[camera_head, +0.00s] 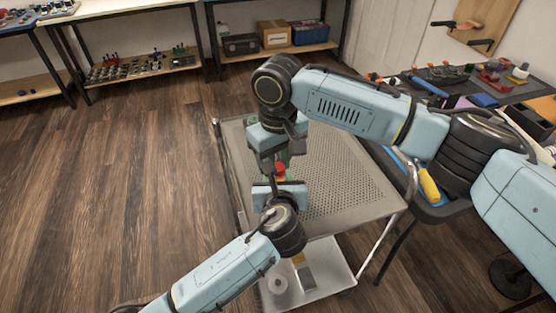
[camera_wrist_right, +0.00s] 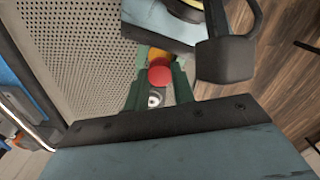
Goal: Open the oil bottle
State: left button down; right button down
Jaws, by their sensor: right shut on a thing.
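The oil bottle shows only in part; its red cap (camera_head: 280,168) is between my two grippers above the cart. In the right wrist view the red cap (camera_wrist_right: 159,75) sits between the green fingers, with a yellow part (camera_wrist_right: 158,54) beyond it. My right gripper (camera_head: 279,160) reaches in from above and is shut on the red cap. My left gripper (camera_head: 274,180) is close below it, coming from the front; its fingers and most of the bottle's body are hidden, so I cannot tell its grip.
The perforated metal cart top (camera_head: 345,185) is clear to the right of the grippers. A dark tool table (camera_head: 500,98) with a yellow-handled tool (camera_head: 429,186) stands at right. Open floor lies left.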

jog(key=c, duration=1.2)
grip_release()
jog(key=shift+o, duration=0.2)
notch_tip(320, 180, up, 4)
jog(key=shift+r, duration=0.2)
notch_tip(320, 180, up, 4)
jog(key=shift+f+n, duration=0.25)
jog(key=shift+n, duration=0.25)
jog(key=shift+c, duration=0.5)
jog(key=shift+f, duration=3.85)
